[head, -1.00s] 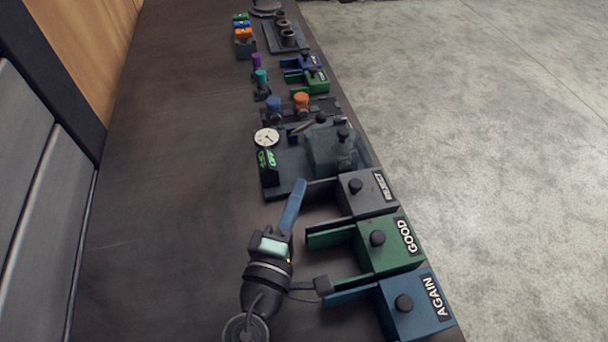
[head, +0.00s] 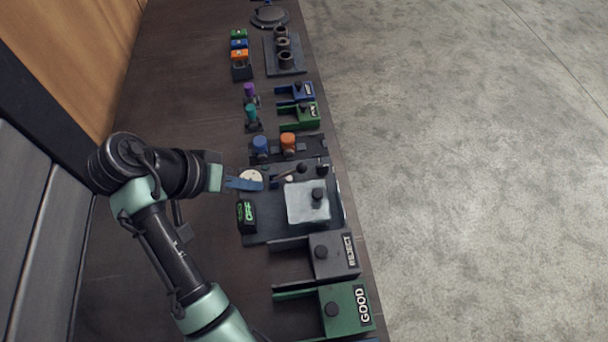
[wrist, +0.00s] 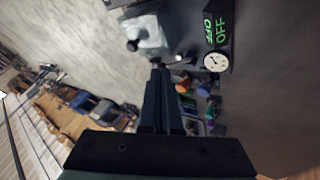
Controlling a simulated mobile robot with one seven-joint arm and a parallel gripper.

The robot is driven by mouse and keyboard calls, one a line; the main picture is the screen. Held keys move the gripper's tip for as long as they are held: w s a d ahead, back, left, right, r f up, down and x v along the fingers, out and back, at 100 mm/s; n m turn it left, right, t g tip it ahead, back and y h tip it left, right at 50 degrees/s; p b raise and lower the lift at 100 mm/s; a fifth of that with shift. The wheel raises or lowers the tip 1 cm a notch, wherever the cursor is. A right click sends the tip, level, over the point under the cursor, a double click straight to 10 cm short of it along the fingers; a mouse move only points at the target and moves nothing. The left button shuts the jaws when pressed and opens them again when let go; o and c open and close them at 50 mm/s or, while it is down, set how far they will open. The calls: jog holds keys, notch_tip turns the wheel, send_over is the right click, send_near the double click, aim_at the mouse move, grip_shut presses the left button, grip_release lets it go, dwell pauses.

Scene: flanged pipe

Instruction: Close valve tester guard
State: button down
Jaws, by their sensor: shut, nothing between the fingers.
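The valve tester (head: 268,231) is a dark plate on the bench. Its guard (head: 298,211) is a pale translucent cover with a dark knob (head: 318,194), at the plate's right side. It also shows in the wrist view (wrist: 152,32), beyond the fingertips. I cannot tell whether the guard is fully down. A green-lettered display (head: 246,214) reads OFF. A round white gauge (wrist: 216,62) shows in the wrist view; in the head view my gripper partly hides it. My gripper (head: 262,184) is shut and empty, left of the guard and apart from it.
A grey REJECT bin (head: 329,257) and a green GOOD bin (head: 345,306) stand in front of the tester. Blue (head: 260,146) and orange (head: 288,143) capped valves stand behind it. The bench left of the tester is clear except for my arm.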

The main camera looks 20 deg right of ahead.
aim_at(320, 190)
jog(key=d+f+p, duration=0.1)
jog(key=d+f, duration=0.1)
jog(key=d+f+p, duration=0.1)
jog(key=d+f, duration=0.1)
jog(key=d, duration=0.1)
jog(key=s+d+f, duration=0.1)
jog(key=d+f, duration=0.2)
jog(key=shift+s+p, duration=0.1)
jog(key=shift+p, duration=0.3)
jog(key=shift+s+d+f, duration=0.15)
jog(key=shift+s+d, duration=0.05)
jog(key=shift+d, duration=0.2)
jog(key=shift+s+d+p, duration=0.25)
jog(key=shift+s+d, duration=0.05)
jog(key=shift+d, duration=0.55)
jog(key=shift+s+d+p, duration=0.25)
jog(key=shift+d, duration=0.6)
jog(key=shift+w, duration=0.1)
